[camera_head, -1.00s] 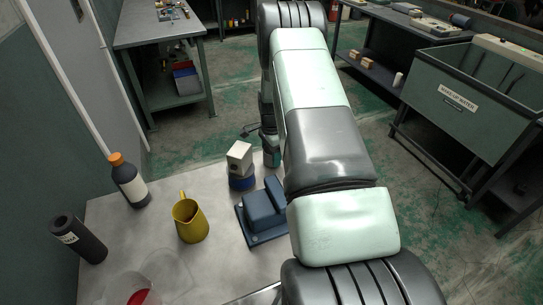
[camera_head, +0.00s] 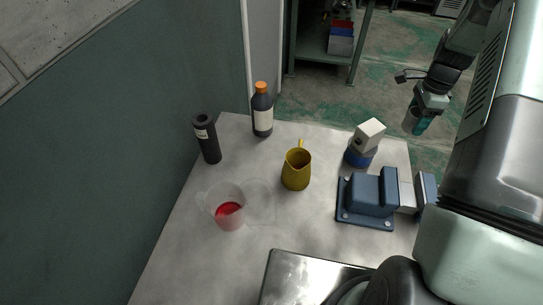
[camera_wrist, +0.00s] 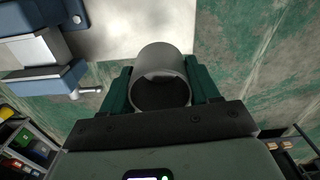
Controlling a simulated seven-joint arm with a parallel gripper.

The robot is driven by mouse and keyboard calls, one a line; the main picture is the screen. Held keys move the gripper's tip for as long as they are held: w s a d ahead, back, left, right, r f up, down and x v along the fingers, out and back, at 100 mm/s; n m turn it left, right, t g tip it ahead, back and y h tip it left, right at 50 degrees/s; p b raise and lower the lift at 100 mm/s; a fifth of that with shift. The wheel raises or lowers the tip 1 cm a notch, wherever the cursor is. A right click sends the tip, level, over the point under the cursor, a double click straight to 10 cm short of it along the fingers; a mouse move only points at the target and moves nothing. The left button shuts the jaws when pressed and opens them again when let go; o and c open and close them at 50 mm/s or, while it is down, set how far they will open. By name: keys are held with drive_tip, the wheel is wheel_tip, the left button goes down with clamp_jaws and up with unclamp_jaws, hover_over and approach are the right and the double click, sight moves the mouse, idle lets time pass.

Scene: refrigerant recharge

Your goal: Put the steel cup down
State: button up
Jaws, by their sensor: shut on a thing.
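The steel cup (camera_wrist: 160,75) is a grey cylinder, and the wrist view looks into its dark open mouth. My gripper (camera_wrist: 160,92) is shut on it, with one green finger on each side. In the head view the cup (camera_head: 411,119) and my gripper (camera_head: 421,118) are at the upper right, past the right edge of the table, with green floor behind them. The cup is apart from the table. My arm hides part of the right side of the head view.
The grey table (camera_head: 260,233) holds a yellow jug (camera_head: 297,170), a clear beaker with red liquid (camera_head: 229,214), a dark orange-capped bottle (camera_head: 262,112), a black cylinder (camera_head: 207,140), a blue vise (camera_head: 369,197) and a white-and-blue device (camera_head: 365,143). Bare table shows around the jug.

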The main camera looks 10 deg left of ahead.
wheel_tip(320, 180, up, 4)
drive_tip(key=shift+f, duration=0.25)
drive_tip(key=a+n, duration=0.5)
drive_tip(key=a, duration=1.8)
drive_tip(key=s+a+n, duration=0.3)
drive_tip(key=s+a, duration=0.4)
drive_tip(key=a, duration=0.4)
drive_tip(key=s+a+n, duration=0.3)
drive_tip(key=s+a, duration=0.4)
drive_tip(key=a, duration=0.5)
wheel_tip(320, 180, down, 11)
drive_tip(key=shift+f, duration=2.1)
